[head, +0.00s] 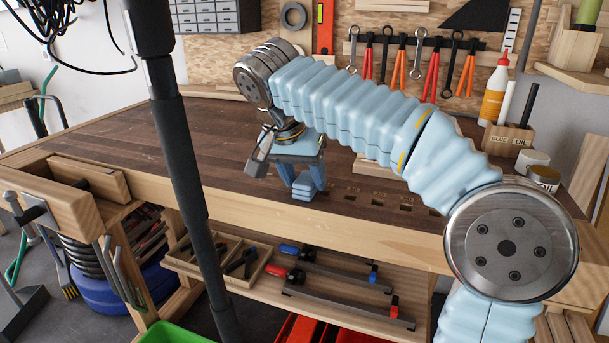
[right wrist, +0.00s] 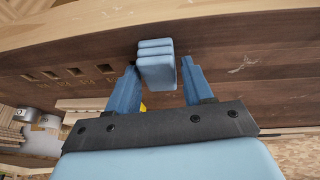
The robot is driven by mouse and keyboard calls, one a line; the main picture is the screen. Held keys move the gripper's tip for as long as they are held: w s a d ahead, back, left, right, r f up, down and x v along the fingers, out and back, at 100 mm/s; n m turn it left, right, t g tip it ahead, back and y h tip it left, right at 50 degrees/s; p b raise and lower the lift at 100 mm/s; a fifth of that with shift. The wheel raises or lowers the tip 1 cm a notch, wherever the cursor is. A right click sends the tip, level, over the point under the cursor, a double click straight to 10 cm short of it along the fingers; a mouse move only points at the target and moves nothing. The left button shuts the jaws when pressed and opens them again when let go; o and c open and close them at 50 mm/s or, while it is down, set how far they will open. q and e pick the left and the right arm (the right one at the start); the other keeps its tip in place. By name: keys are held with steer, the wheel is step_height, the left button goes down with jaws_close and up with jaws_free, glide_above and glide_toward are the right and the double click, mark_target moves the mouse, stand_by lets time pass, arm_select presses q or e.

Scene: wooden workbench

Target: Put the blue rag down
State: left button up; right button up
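The blue rag (head: 303,187) is a small light-blue folded stack at the front part of the wooden workbench (head: 215,140). In the right wrist view the rag (right wrist: 156,66) appears to rest on the dark bench top near its front edge. My right gripper (head: 302,178) points down over it. In the right wrist view its blue fingers (right wrist: 158,78) stand apart on either side of the rag, with a visible gap at each side. The gripper is open. My left gripper is not in view.
A glue bottle (head: 494,92), a wooden holder marked glue and oil (head: 508,139) and cans stand at the bench's right end. Tools hang on the back wall. A lower shelf holds clamps (head: 335,270). The bench top left of the gripper is clear.

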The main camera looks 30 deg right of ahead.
steer(key=shift+o, duration=1)
steer(key=shift+r, duration=0.25)
steer(key=p+v, duration=0.2)
steer(key=v, duration=0.9)
steer(key=shift+s+a+r, duration=0.15)
steer(key=shift+a+r, duration=0.1)
